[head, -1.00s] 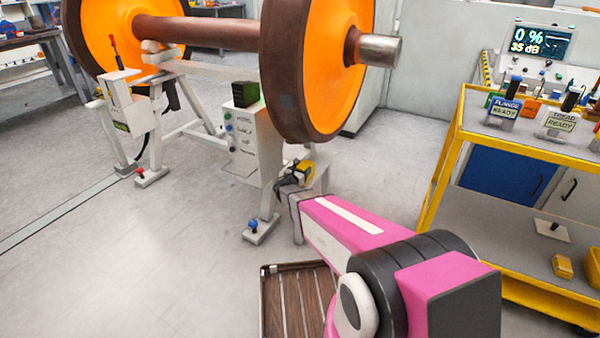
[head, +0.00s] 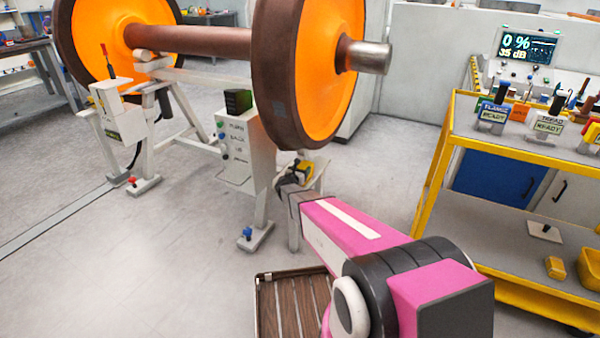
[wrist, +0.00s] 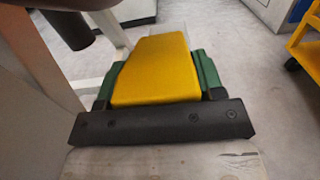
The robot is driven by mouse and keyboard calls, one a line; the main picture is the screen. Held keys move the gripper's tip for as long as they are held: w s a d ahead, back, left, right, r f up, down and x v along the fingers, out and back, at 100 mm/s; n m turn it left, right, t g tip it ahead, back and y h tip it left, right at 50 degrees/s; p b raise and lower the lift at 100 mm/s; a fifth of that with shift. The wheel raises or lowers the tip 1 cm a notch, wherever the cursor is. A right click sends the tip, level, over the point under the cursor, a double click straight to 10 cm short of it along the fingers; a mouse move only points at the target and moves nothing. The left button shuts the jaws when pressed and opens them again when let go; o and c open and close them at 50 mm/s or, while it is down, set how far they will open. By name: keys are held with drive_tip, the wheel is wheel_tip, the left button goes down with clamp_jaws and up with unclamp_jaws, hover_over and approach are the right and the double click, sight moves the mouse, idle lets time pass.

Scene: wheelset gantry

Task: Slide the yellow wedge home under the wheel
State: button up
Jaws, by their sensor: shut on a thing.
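The yellow wedge (wrist: 157,70) fills the middle of the wrist view, with green parts along both its sides. It is small beside the wheel in the head view (head: 304,169). My gripper (head: 290,178) is shut on the wedge, just below the rim of the near wheel (head: 290,75), an orange disc with a brown tread. A dark bar (wrist: 160,122) lies across the near end of the wedge in the wrist view. Whether the wedge touches the wheel is hidden, and the fingertips are not clearly seen.
The white gantry stand (head: 240,150) with its control box is left of my gripper. A yellow trolley (head: 450,125) with labelled blocks stands at the right. A slatted wooden tray (head: 262,305) lies low in front. The floor at left is clear.

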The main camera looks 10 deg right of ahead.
drive_tip(key=shift+x, duration=1.35)
drive_tip(key=o, duration=1.3)
